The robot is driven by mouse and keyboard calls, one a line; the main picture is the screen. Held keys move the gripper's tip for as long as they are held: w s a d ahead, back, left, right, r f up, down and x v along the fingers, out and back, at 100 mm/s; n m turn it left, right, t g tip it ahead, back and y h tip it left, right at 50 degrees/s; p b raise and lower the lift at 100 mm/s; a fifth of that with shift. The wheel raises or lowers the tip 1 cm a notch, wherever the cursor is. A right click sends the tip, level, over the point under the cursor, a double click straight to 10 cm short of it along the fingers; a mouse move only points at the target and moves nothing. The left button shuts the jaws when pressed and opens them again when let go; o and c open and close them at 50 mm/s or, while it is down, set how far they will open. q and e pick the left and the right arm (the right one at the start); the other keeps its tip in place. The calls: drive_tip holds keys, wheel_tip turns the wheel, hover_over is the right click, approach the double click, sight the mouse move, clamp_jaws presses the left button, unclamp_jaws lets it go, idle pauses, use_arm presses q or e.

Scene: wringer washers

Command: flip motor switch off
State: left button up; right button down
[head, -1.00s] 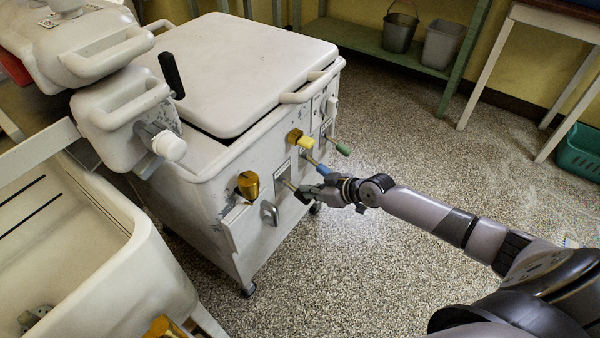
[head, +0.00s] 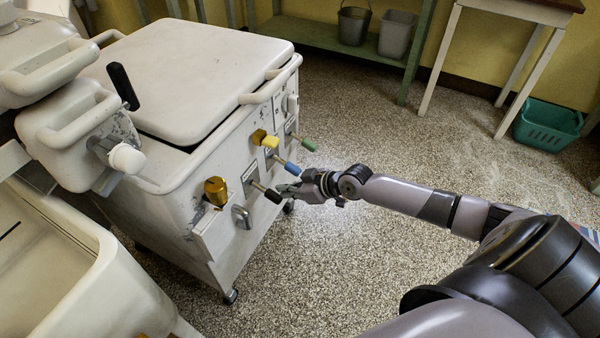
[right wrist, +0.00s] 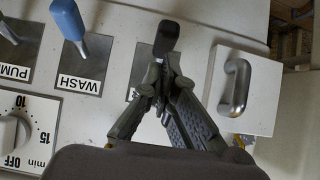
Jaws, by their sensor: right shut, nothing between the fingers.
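The white washer cabinet (head: 160,215) has a row of levers on its front panel. The lever with the black tip (head: 273,196) sticks out between the blue lever (head: 290,168) and a metal handle (head: 241,217). The black tip also shows in the right wrist view (right wrist: 166,38); its label is mostly hidden behind my fingers. My right gripper (head: 283,188) is shut and empty, close beside the black tip. In the right wrist view its fingertips (right wrist: 162,68) come together just below the tip; whether they touch it I cannot tell. My left gripper is not in view.
A white tub (head: 60,270) stands at the left. A teal basket (head: 547,125) lies at the right. The speckled floor in front is clear.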

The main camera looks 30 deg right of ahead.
drive_tip(key=v, duration=0.9)
drive_tip(key=shift+d+r, duration=0.1)
drive_tip(key=s+a+f+m+g+h, duration=0.15)
drive_tip(key=s+a+f, duration=0.25)
drive_tip(key=s+f, duration=0.4)
drive_tip(key=s+a+f+m+g+h, duration=0.1)
drive_tip(key=s+a+f+g+h, duration=0.2)
drive_tip(key=s+f, duration=0.5)
drive_tip(key=s+a+f+m+g+h, duration=0.15)
drive_tip(key=s+a+f, duration=0.35)
drive_tip(key=f, duration=0.6)
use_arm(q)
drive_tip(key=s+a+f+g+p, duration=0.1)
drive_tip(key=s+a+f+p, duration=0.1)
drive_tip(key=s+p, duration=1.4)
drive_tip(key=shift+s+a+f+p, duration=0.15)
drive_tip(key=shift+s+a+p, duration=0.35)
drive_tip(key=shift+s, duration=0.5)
use_arm(e)
drive_tip(key=s+d+f+g, duration=0.1)
drive_tip(key=s, duration=0.8)
drive_tip(key=s+d+f+g, duration=0.1)
drive_tip(key=s+d+f, duration=0.1)
drive_tip(key=s, duration=0.8)
drive_tip(key=shift+d+y, duration=0.3)
